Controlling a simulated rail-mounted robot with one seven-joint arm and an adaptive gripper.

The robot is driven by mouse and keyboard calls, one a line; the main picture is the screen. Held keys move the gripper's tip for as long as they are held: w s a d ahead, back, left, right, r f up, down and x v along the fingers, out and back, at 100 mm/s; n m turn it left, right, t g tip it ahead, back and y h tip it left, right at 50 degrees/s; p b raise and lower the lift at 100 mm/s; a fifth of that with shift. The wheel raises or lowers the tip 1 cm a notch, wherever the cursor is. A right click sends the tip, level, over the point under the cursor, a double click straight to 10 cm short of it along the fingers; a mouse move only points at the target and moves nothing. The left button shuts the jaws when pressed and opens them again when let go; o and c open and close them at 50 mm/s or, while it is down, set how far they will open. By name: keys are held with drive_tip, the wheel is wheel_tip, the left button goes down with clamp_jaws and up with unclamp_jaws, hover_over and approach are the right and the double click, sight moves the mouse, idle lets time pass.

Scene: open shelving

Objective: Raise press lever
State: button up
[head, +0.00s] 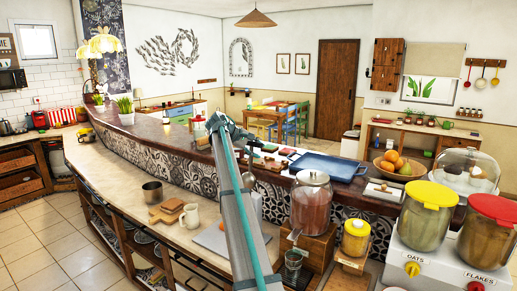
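My arm reaches up from the bottom middle of the head view, over the lower worktop. Its far end bends right above the raised counter. My gripper (254,145) appears small and dark there, and I cannot tell whether its fingers are open or shut. Small dark and red items lie on the raised counter just beyond and below it. I cannot clearly pick out a press or its lever among them. My arm hides part of the counter and worktop behind it. I cannot tell whether my gripper touches anything.
A blue tray (328,167) lies right of my gripper. A glass dispenser (311,205) and lidded jars of oats (428,218) and flakes (487,235) stand nearer at right. A fruit bowl (398,170) is behind them.

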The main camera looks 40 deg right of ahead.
drive_tip(key=shift+w+a+f, duration=0.15)
drive_tip(key=shift+w+a, duration=0.05)
drive_tip(key=shift+w, duration=0.3)
drive_tip(key=shift+w+a+r, duration=0.1)
drive_tip(key=shift+a+r, duration=0.15)
drive_tip(key=shift+r, duration=0.05)
drive_tip(key=s+v, duration=0.1)
drive_tip(key=v, duration=0.9)
drive_tip(key=shift+a+r, duration=0.35)
drive_tip(key=shift+r, duration=0.15)
